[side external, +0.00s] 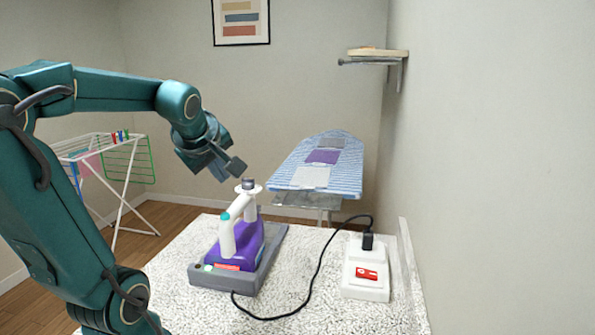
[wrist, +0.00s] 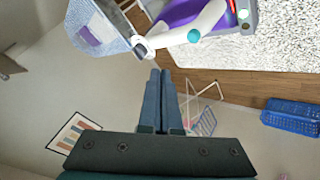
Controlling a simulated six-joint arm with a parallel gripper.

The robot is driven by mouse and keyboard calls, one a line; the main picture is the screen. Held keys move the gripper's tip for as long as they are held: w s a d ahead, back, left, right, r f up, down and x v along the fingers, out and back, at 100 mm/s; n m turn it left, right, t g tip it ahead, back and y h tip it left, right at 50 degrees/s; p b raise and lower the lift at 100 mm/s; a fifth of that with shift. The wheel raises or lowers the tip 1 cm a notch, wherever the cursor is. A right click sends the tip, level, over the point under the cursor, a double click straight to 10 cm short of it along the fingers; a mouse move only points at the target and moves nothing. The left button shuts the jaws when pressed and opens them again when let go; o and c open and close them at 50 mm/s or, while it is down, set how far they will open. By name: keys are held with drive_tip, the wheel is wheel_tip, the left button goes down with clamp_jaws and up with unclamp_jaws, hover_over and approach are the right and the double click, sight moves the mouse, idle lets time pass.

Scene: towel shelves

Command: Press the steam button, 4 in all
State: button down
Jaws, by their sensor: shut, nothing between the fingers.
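A purple and white steam iron (side external: 237,240) stands on a grey base (side external: 268,262) on the white textured worktop. Its white handle has a teal button (side external: 225,217) at the near end, and a dark cap (side external: 249,184) on a white disc tops the rear post. I cannot tell which of these is the steam button. The iron also shows at the top of the wrist view (wrist: 184,14). My gripper (side external: 236,169) is shut and empty, just above and left of the dark cap, seemingly apart from it. Its fingers point up the wrist view (wrist: 160,72).
A white power block (side external: 365,287) with a red switch (side external: 366,274) stands right of the iron, joined by a black cable (side external: 310,287). An ironing board (side external: 318,165) stands behind. A drying rack (side external: 120,165) is at left, a wall shelf (side external: 378,53) at upper right.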

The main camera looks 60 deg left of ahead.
sight(225, 215)
wheel_tip(225, 215, up, 4)
drive_tip(key=shift+f, duration=0.1)
drive_tip(key=shift+f, duration=0.15)
drive_tip(key=shift+f, duration=4.3)
drive_tip(key=shift+f, duration=0.4)
drive_tip(key=shift+f, duration=0.55)
drive_tip(key=shift+r, duration=1)
